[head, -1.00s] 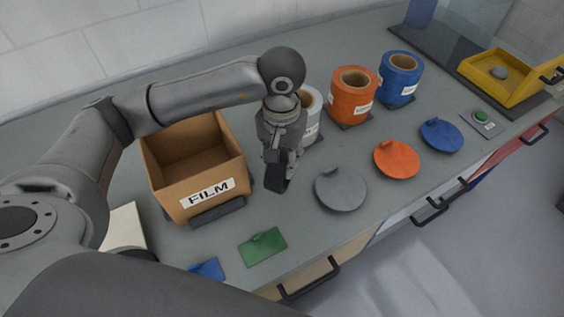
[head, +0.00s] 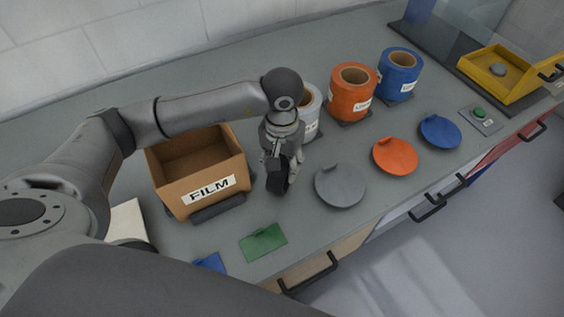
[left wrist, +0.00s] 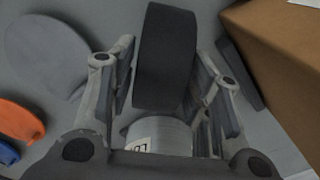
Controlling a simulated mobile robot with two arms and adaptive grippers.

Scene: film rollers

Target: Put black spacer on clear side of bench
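The black spacer (head: 277,177) is a dark, thick block with a rounded end. It hangs from my left gripper (head: 281,164), above the bench between the FILM box and the grey lid. In the left wrist view the black spacer (left wrist: 166,55) sits between the two fingers of my left gripper (left wrist: 167,70), which are shut on it. The grey bench (head: 330,235) runs along the wall. I cannot tell whether the spacer touches its top. My right gripper is not in view.
A cardboard FILM box (head: 207,190) stands left of the gripper. A green card (head: 263,243) lies in front.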

